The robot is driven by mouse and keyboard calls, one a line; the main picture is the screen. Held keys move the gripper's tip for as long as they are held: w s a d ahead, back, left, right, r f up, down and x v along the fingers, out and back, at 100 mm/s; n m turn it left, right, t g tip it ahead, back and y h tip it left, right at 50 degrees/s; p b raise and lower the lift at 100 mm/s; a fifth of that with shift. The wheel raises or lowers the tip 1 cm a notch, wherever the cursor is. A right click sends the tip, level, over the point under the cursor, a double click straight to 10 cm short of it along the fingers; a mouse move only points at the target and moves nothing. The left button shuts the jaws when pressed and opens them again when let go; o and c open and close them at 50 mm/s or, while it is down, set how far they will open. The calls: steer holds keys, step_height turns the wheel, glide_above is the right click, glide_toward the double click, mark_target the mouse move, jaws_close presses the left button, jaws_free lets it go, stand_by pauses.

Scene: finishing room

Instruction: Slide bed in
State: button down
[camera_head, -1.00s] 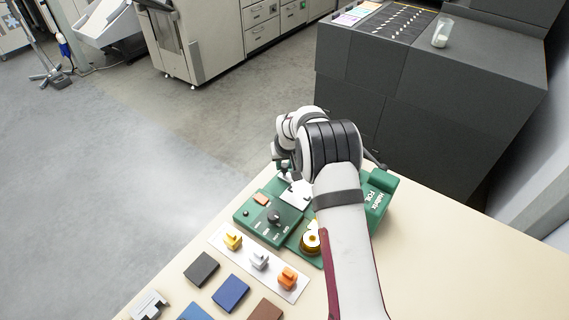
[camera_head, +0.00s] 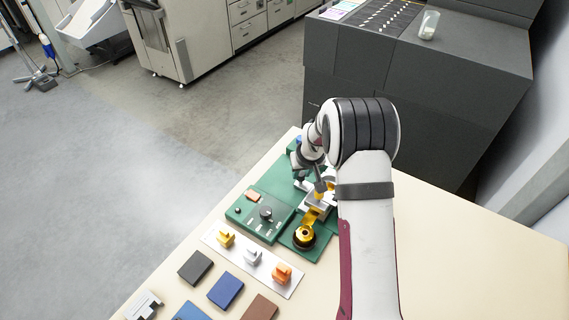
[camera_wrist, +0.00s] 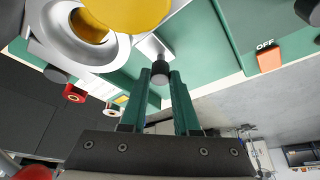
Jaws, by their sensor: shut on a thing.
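The green machine (camera_head: 268,190) stands on the table, partly hidden behind my arm. In the wrist view, my gripper's two green fingers (camera_wrist: 162,82) are shut on a small dark knob (camera_wrist: 159,70) at the end of a silver bar (camera_wrist: 150,46). This looks like the bed's handle, but the bed itself is not clear to see. In the head view, the arm hides most of the machine's right side, and the fingertips are hard to make out.
An orange OFF switch (camera_wrist: 269,59) is near the fingers. A white strip (camera_head: 254,258) bears yellow, silver and orange blocks. Dark, blue and brown pads lie in front. A dark cabinet (camera_head: 420,110) stands behind. The table's right side is clear.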

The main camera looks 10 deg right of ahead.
steer(key=shift+s+d, duration=0.55)
steer(key=shift+d, duration=0.05)
steer(key=c, duration=0.7)
jaws_free()
steer(key=shift+o, duration=0.2)
steer(key=v, duration=1.5)
steer(key=shift+s+r, duration=0.25)
steer(key=shift+r, duration=0.1)
